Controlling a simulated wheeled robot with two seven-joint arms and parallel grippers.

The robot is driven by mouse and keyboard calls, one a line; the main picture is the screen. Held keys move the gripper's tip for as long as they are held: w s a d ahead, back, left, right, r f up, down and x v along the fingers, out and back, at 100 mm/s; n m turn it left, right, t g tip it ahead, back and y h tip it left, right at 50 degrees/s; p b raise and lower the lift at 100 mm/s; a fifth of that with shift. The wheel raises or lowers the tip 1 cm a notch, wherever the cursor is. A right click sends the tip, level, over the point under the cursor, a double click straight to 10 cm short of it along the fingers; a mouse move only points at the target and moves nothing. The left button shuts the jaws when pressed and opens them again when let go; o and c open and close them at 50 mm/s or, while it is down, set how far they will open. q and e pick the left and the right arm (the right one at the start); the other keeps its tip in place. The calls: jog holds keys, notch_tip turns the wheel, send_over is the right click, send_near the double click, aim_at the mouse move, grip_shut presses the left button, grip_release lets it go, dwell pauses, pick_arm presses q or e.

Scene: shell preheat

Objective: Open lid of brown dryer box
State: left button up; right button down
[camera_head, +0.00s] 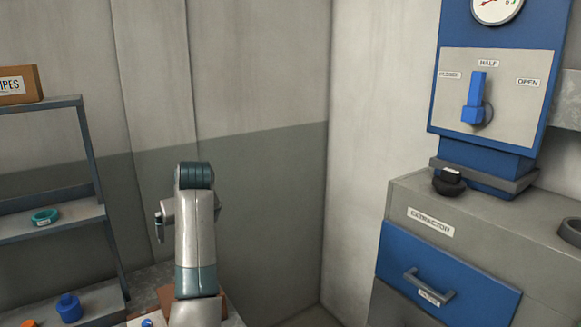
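No brown dryer box with a lid can be clearly made out. A brown surface (166,297) shows low in the picture, partly hidden behind my arm; I cannot tell whether it is part of the box. One of my arms, seemingly the left, rises from the bottom edge left of the middle. A small grey part (160,220) sticks out on its left side and may be the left gripper, but its fingers cannot be made out. My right gripper is out of view.
A grey shelf (45,229) at the left holds a cardboard box (18,85), a teal ring (45,216) and a blue container (69,308). At the right, the extractor cabinet (470,225) has a blue drawer (440,277) and a blue lever (476,98) above. Bare walls stand between.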

pick_arm(q)
jog(key=s+a+f+m, duration=0.1)
jog(key=s+f+m, duration=0.1)
jog(key=s+f, duration=1.05)
jog(key=s+a+f+m, duration=0.1)
jog(key=s+f, duration=0.8)
jog(key=f, duration=0.7)
jog(key=s+d+f+m+g+h, duration=0.1)
jog(key=s+d+f+m, duration=0.1)
jog(key=s, duration=0.9)
jog(key=s+d+f+m+g+h, duration=0.1)
jog(key=s+d+f+m+h, duration=0.15)
jog(key=s, duration=0.95)
jog(key=s+d+f+m+h, duration=0.1)
jog(key=s+d+f, duration=0.15)
jog(key=s, duration=0.85)
notch_tip(320, 180, down, 32)
jog(key=g+b, duration=0.2)
jog(key=b, duration=0.3)
jog(key=s+a+f+b, duration=0.1)
jog(key=s+f+b, duration=0.2)
jog(key=s+f, duration=0.6)
jog(key=s+a+f+g+b, duration=0.1)
jog(key=s+f+b, duration=0.1)
jog(key=s+f, duration=0.8)
notch_tip(320, 180, down, 5)
jog(key=shift+s+a+f+m+b, duration=0.2)
jog(key=shift+a+m+b, duration=0.15)
jog(key=shift+b, duration=0.05)
